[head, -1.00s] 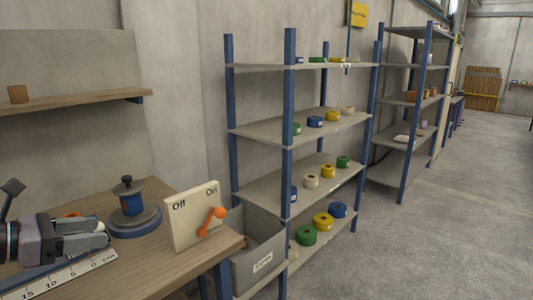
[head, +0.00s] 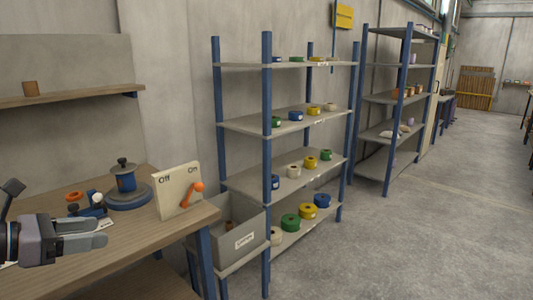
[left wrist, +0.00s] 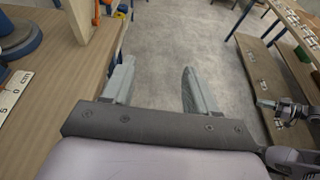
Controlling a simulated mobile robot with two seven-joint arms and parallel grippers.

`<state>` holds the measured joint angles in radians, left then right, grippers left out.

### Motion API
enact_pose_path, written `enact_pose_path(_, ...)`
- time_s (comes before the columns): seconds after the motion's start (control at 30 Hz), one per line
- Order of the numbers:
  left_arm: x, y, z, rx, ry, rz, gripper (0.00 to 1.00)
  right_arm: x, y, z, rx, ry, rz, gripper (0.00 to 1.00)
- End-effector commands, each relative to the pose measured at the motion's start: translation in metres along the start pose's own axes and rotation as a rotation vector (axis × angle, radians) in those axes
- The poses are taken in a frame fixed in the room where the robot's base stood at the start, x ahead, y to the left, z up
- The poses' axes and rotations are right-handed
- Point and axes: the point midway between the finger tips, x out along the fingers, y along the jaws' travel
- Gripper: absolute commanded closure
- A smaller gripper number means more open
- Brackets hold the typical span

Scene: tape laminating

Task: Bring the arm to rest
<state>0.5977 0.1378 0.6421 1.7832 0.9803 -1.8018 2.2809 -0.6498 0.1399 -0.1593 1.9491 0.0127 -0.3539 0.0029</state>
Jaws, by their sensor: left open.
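My left gripper (head: 104,232) is at the lower left of the head view, in front of the workbench (head: 150,232). In the left wrist view its two fingers (left wrist: 156,78) stand apart with only grey floor between them, so it is open and empty. The bench edge runs left of the fingers. At the right edge of the left wrist view a dark gripper-like part (left wrist: 283,110), probably my right gripper, is too small to read.
On the bench stand a blue spool holder (head: 126,183) and an Off/On switch panel (head: 177,192) with an orange lever. A grey bin (head: 243,238) is beside the bench. A shelf (head: 267,150) holds coloured tape rolls. The floor at right (head: 420,230) is clear.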

Motion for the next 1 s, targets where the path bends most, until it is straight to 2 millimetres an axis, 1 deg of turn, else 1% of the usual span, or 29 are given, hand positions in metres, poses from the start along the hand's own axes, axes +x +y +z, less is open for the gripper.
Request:
enact_pose_path(0.03, 0.010, 0.000, -0.021, 0.059, 0.046, 0.028, 0.42, 0.000, 0.000, 0.001, -0.001, -0.002, 0.000, 1.00)
enact_pose_path(0.17, 0.031, 0.001, -0.065, 0.261, 0.162, 0.096, 0.42, -0.001, 0.000, 0.002, -0.002, -0.004, 0.000, 1.00)
enact_pose_path(0.27, 0.044, -0.002, -0.104, 0.448, 0.265, 0.130, 0.42, 0.000, 0.001, -0.001, -0.002, 0.000, 0.000, 1.00)
enact_pose_path(0.3, 0.049, -0.005, -0.121, 0.532, 0.312, 0.137, 0.42, 0.000, 0.001, -0.002, -0.001, 0.002, 0.000, 1.00)
enact_pose_path(0.37, 0.055, -0.011, -0.146, 0.669, 0.382, 0.138, 0.42, 0.000, 0.001, -0.002, -0.001, 0.004, 0.000, 1.00)
enact_pose_path(0.4, 0.058, -0.016, -0.163, 0.769, 0.430, 0.133, 0.42, 0.000, 0.001, -0.002, -0.001, 0.003, 0.000, 1.00)
enact_pose_path(0.47, 0.062, -0.025, -0.188, 0.922, 0.498, 0.117, 0.42, 0.000, 0.000, -0.002, -0.001, 0.003, 0.000, 1.00)
enact_pose_path(0.5, 0.064, -0.033, -0.204, 1.027, 0.542, 0.100, 0.42, 0.000, 0.000, -0.003, -0.001, 0.003, 0.000, 1.00)
enact_pose_path(0.57, 0.067, -0.045, -0.227, 1.189, 0.601, 0.065, 0.42, 0.000, 0.000, -0.003, -0.001, 0.003, 0.000, 1.00)
enact_pose_path(0.6, 0.067, -0.055, -0.241, 1.297, 0.636, 0.038, 0.42, 0.000, 0.000, -0.003, -0.001, 0.003, 0.000, 1.00)
enact_pose_path(0.67, 0.068, -0.071, -0.261, 1.465, 0.683, -0.009, 0.42, 0.000, 0.000, -0.003, -0.001, 0.003, 0.000, 1.00)
enact_pose_path(0.7, 0.068, -0.083, -0.273, 1.578, 0.707, -0.044, 0.42, 0.000, 0.000, -0.003, -0.001, 0.003, 0.000, 1.00)
enact_pose_path(0.77, 0.068, -0.103, -0.290, 1.749, 0.736, -0.103, 0.42, -0.001, 0.000, -0.003, -0.001, 0.003, 0.000, 1.00)
enact_pose_path(0.8, 0.067, -0.117, -0.300, 1.865, 0.749, -0.143, 0.42, -0.001, 0.000, -0.003, -0.001, 0.003, 0.000, 1.00)
enact_pose_path(0.87, 0.066, -0.140, -0.313, 2.037, 0.757, -0.205, 0.42, -0.001, 0.000, -0.003, -0.001, 0.003, 0.000, 1.00)
enact_pose_path(0.9, 0.065, -0.156, -0.321, 2.148, 0.756, -0.244, 0.42, -0.001, 0.000, -0.003, -0.001, 0.003, 0.000, 1.00)
enact_pose_path(0.97, 0.062, -0.179, -0.330, 2.304, 0.745, -0.298, 0.42, -0.001, 0.000, -0.003, 0.000, 0.002, 0.000, 1.00)
enact_pose_path(1.0, 0.061, -0.194, -0.334, 2.399, 0.734, -0.327, 0.42, -0.001, 0.000, -0.003, 0.000, 0.002, 0.000, 1.00)
